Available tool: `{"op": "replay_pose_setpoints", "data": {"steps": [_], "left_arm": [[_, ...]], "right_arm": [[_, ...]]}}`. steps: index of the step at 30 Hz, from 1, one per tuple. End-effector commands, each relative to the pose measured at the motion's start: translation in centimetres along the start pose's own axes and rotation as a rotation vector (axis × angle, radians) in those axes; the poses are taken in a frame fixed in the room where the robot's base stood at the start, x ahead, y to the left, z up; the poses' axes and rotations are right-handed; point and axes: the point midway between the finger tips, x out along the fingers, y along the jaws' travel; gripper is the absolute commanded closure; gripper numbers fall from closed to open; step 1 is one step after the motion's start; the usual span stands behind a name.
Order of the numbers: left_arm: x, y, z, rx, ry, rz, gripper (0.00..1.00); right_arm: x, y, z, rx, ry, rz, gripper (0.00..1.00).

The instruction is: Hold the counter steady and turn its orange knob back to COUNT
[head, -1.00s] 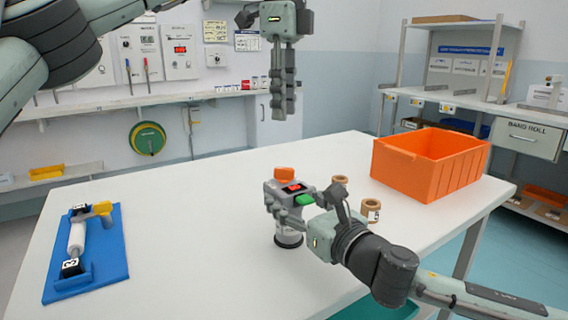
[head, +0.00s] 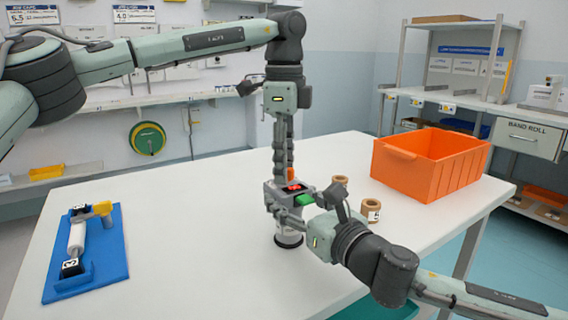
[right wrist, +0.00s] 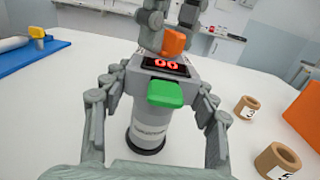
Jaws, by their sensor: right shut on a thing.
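The counter (head: 290,240) stands upright on the white table, with a grey head, a red lit display and a green tab (head: 304,199). My right gripper (head: 284,213) is shut on its grey body; in the right wrist view the fingers flank the counter (right wrist: 150,125) on both sides. The orange knob (right wrist: 174,42) sits on top behind the display; in the head view my left fingers mostly hide it. My left gripper (head: 283,172) points straight down from above, its fingers apart on either side of the knob. Contact with the knob cannot be told.
Cardboard rings (head: 371,209) stand right of the counter. An orange bin (head: 430,165) is at the table's back right. A blue board (head: 88,280) with a white roller and yellow handle lies at the left. The table between is clear.

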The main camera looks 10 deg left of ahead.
Motion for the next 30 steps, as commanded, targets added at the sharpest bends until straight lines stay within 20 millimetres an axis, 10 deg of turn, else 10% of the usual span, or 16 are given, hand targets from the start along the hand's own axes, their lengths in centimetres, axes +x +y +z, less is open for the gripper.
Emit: {"op": "replay_pose_setpoints", "data": {"steps": [6, 15, 30], "left_arm": [[0.06, 0.0, 0.01, 0.0, 0.0, 0.0, 0.66], [0.04, 0.0, 0.01, 0.0, -0.001, 0.001, 1.0], [0.05, 0.02, -0.02, 0.074, -0.001, 0.002, 1.0]], "right_arm": [[0.0, 0.0, -0.03, 0.0, 0.001, 0.0, 0.76], [0.0, 0.0, -0.04, 0.0, 0.001, 0.0, 0.76], [0.0, -0.02, -0.05, 0.0, 0.001, -0.001, 0.76]]}}
